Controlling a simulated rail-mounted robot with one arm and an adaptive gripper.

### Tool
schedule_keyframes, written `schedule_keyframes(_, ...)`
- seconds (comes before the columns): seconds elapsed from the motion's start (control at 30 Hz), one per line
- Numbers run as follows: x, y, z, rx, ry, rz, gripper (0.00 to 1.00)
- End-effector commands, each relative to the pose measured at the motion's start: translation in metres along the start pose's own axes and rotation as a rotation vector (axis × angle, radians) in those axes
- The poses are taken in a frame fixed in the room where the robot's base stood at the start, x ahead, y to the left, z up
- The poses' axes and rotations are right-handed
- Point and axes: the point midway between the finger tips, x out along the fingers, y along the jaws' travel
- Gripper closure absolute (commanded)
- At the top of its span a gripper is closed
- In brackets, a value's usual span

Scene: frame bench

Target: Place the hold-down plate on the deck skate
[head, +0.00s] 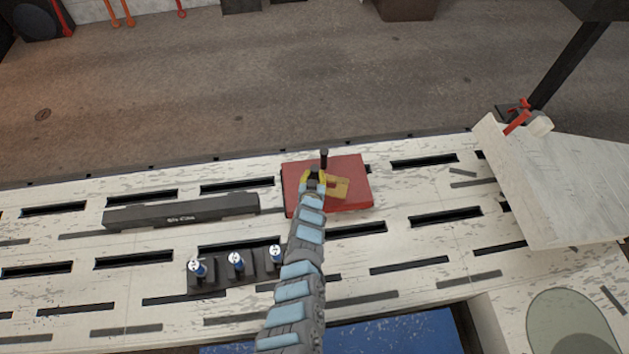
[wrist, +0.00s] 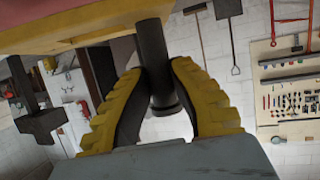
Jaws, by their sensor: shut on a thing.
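The yellow hold-down plate (head: 342,187) shows over the red deck skate (head: 352,167) on the white bench in the head view. A dark upright post (head: 324,158) with a knob stands at it. My gripper (head: 313,184) is above the skate and partly covers the plate. In the wrist view its yellow, black-padded fingers (wrist: 160,100) are shut on the dark post (wrist: 153,55). The plate (wrist: 100,22) fills the top left there, with a bit of red skate (wrist: 12,12) beside it. I cannot tell whether the plate touches the skate.
A long dark bar (head: 180,211) lies on the slotted bench (head: 420,185) left of the skate. Three blue-and-white pieces stand in a dark holder (head: 210,283) nearer me. A pale block (head: 560,180) is at the right. The bench right of the skate is mostly clear.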

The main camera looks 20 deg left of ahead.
Motion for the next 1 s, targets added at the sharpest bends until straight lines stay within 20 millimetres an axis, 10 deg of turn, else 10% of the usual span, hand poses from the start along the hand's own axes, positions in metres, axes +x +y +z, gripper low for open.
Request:
schedule_keyframes(0.77, 0.017, 0.000, 0.030, 0.000, 0.003, 0.000, 1.00)
schedule_keyframes(0.83, 0.017, -0.001, 0.030, 0.001, 0.002, 0.000, 0.64)
schedule_keyframes(1.0, 0.017, -0.001, 0.031, 0.001, 0.001, 0.000, 0.59)
